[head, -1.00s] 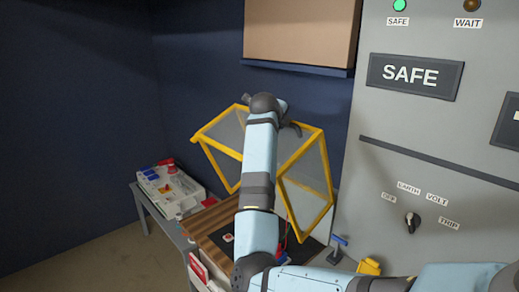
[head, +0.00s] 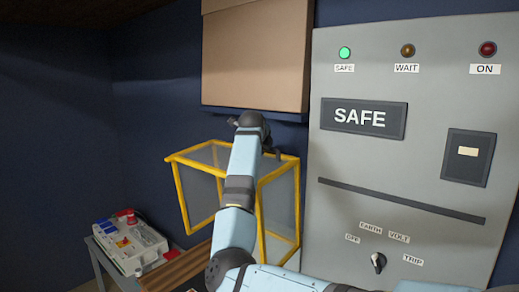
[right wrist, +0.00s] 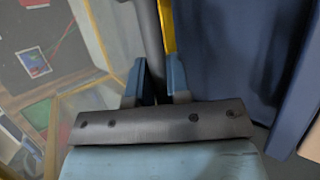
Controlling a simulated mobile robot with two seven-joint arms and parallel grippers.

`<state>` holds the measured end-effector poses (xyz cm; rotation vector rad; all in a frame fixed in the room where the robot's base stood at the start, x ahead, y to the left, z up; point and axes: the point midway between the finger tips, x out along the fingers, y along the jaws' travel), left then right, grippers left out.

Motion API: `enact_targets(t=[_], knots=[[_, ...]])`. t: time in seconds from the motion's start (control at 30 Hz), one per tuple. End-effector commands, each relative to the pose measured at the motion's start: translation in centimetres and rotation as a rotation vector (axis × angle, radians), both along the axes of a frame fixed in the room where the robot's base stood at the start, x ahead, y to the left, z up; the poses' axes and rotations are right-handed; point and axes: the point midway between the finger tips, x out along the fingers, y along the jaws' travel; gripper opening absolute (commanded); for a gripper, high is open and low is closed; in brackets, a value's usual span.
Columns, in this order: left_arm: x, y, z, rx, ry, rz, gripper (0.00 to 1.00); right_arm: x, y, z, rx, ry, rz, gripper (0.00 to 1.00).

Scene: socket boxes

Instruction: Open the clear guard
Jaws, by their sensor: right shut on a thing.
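The clear guard (head: 280,211) is a box of see-through panes in a yellow frame. In the head view it stands raised above the bench, behind my right arm. In the right wrist view my right gripper (right wrist: 156,72) is shut on a dark bar (right wrist: 149,32), the guard's handle, next to a yellow frame edge (right wrist: 168,28). In the head view my right forearm and wrist hide the fingers and part of the guard. My left gripper is not in view.
A grey cabinet (head: 340,165) on the right has a SAFE sign, a lit green lamp (head: 344,53) and a dial (head: 378,262). A brown box (head: 255,60) sits on a shelf above the guard. A white case (head: 130,245) with coloured parts stands at lower left.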

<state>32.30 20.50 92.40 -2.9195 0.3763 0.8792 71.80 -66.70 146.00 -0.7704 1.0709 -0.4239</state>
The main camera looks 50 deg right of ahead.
Motion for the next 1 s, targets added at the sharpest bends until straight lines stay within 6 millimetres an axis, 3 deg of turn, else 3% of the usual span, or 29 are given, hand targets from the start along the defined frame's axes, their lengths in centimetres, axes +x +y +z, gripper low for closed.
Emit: enact_targets(t=[0.07, 0.1, 0.2, 0.63, 1.0], knots=[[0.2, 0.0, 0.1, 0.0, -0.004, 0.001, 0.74, 0.0, 0.1, -0.2, 0.002, 0.005, 0.002, 0.0], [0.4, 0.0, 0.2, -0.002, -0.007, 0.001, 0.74, 0.0, 0.1, -0.2, 0.002, 0.005, 0.002, 0.24], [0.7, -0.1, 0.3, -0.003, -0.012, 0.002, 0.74, 0.0, 0.1, -0.2, 0.002, 0.005, 0.001, 0.41], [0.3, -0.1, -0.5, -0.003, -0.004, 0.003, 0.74, -0.4, 0.9, 0.4, 0.001, 0.002, 0.002, 0.41], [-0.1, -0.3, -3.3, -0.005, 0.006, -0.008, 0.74, -4.0, 6.2, 5.5, 0.0, -0.003, 0.001, 0.41]])
